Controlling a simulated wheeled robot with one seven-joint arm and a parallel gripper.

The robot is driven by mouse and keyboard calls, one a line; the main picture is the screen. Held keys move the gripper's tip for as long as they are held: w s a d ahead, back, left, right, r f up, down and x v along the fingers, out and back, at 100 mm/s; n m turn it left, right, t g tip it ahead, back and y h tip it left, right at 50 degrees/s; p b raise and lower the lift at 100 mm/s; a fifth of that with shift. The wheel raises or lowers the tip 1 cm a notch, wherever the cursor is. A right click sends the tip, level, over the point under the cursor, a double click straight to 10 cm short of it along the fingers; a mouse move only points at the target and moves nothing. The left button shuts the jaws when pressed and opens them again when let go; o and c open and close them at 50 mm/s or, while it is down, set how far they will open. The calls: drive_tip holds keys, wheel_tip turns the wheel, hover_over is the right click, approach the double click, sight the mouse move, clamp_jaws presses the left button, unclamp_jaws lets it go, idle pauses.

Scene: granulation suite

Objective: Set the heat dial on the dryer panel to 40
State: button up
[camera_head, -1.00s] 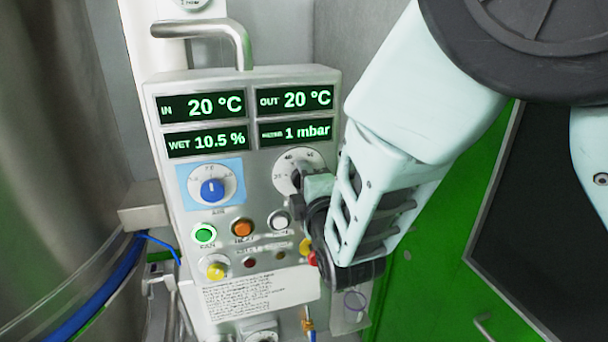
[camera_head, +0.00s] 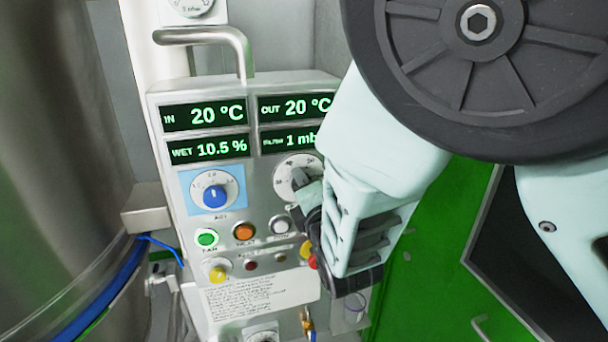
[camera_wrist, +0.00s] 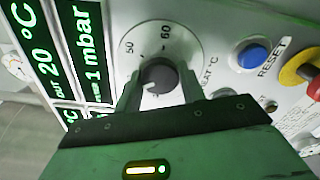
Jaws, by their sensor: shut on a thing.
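The heat dial (camera_head: 284,181) is a round pale plate with a dark knob on the dryer panel (camera_head: 262,200), right of the blue air dial. In the wrist view the dial (camera_wrist: 182,43) shows 50 and 60 above the dark knob (camera_wrist: 160,73). A short white mark shows on the knob's lower left; the number it points at is hidden by a finger. My gripper (camera_wrist: 161,82) has a finger on each side of the knob and is shut on it. In the head view my gripper (camera_head: 304,188) covers the dial's right and lower parts.
The air dial (camera_head: 214,190) has a blue knob. A lit green fan button (camera_head: 206,237), an orange heat button (camera_head: 244,231) and a white button (camera_head: 280,225) sit below. A blue reset button (camera_wrist: 253,54) and a yellow-and-red stop (camera_wrist: 300,74) are near the jaws.

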drive_tip(key=o, duration=1)
drive_tip(key=shift+c, duration=0.2)
drive_tip(key=shift+s, duration=0.15)
drive_tip(key=b+v, duration=1.7)
drive_tip(key=b, duration=0.1)
drive_tip(key=shift+b, duration=0.3)
drive_tip(key=shift+s, duration=0.1)
